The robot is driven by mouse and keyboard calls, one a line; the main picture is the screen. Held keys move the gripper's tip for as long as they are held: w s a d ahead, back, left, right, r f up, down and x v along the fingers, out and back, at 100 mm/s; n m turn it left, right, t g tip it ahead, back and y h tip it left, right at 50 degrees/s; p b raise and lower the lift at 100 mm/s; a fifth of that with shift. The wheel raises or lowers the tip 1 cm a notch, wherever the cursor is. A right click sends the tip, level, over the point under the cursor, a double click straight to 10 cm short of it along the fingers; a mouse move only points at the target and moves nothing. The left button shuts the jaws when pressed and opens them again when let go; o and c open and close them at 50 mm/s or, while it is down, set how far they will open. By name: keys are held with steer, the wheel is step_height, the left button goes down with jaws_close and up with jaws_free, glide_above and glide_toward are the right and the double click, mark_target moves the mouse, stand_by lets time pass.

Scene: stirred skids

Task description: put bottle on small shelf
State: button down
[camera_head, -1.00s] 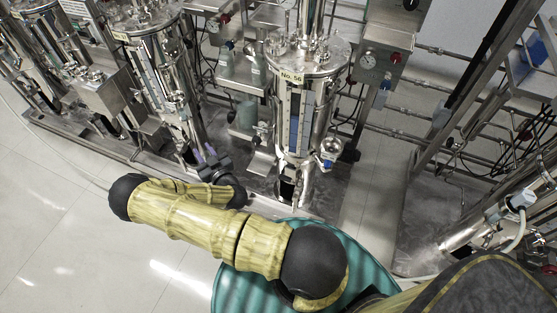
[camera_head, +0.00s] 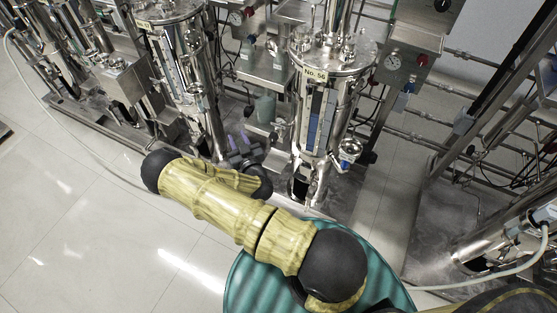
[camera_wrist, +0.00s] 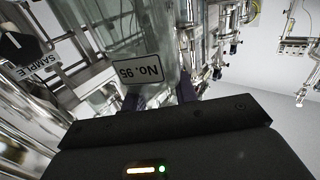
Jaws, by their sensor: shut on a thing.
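My gripper (camera_head: 240,143) is at the far end of my yellow arm, low in front of the steel vessels. In the wrist view its dark fingers (camera_wrist: 158,92) are shut on a pale, see-through thing, which seems to be the bottle (camera_wrist: 150,45); its outline is hard to tell from the background. In the head view I cannot make out the held bottle. A small steel shelf (camera_head: 272,72) is fixed between two vessels, beyond and above my gripper. A greenish cylinder (camera_head: 265,107) shows below it.
A tall steel vessel (camera_head: 318,110) with a number label stands right of my gripper, and another vessel (camera_head: 180,75) stands left. Pipes and gauges (camera_head: 393,62) fill the back. Open tiled floor (camera_head: 80,215) lies at the left.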

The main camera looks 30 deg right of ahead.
steer(key=s+d+f+m+g+h+b, duration=0.2)
steer(key=f+b, duration=0.5)
steer(key=b, duration=0.8)
steer(key=s+d+f+m+g+h+b, duration=0.2)
steer(key=s+d+f+m+h+b, duration=0.2)
steer(key=b, duration=1.1)
steer(key=s+f+m+h, duration=0.1)
steer(key=s+f+h, duration=0.2)
steer(key=h, duration=0.2)
steer(key=shift+m, duration=0.4)
steer(key=shift+s, duration=0.1)
steer(key=b+x, duration=0.4)
steer(key=x, duration=1)
steer(key=shift+d, duration=0.2)
steer(key=shift+f, duration=0.15)
steer(key=w+d+b, duration=0.1)
steer(key=w+d+f+b, duration=0.1)
steer(key=w+b, duration=0.1)
steer(key=shift+d+f, duration=0.2)
steer(key=shift+d, duration=0.05)
